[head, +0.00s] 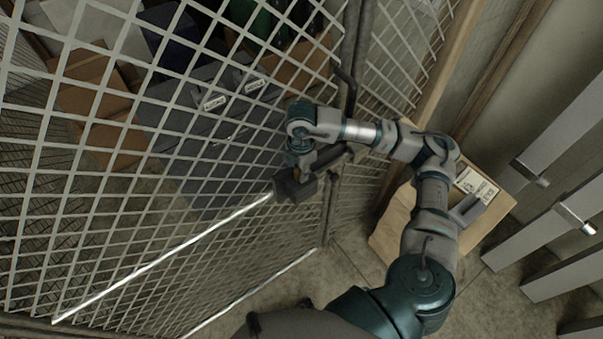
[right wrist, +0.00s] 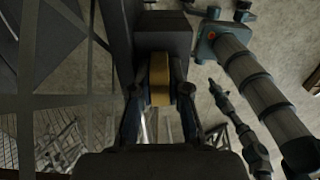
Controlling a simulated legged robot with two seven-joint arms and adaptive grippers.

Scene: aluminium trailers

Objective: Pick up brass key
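A small brass-coloured piece (right wrist: 160,78) sits between the two fingers of my right gripper (right wrist: 162,85) in the right wrist view. It is right against a dark box (right wrist: 163,32). Its shape is mostly hidden, so I cannot tell whether it is the key or part of a lock. The fingers stand close on both sides of it; whether they press on it is unclear. In the head view my right gripper (head: 303,170) is at the dark box (head: 294,188) on the mesh gate, and no brass shows there. My left gripper is not in view.
A white wire-mesh gate (head: 150,165) fills the left, with boxes and grey cases (head: 215,105) behind it. A cardboard box (head: 490,205) stands behind my right arm. Pale metal beams (head: 560,130) are at the right. Concrete floor (head: 350,265) shows below.

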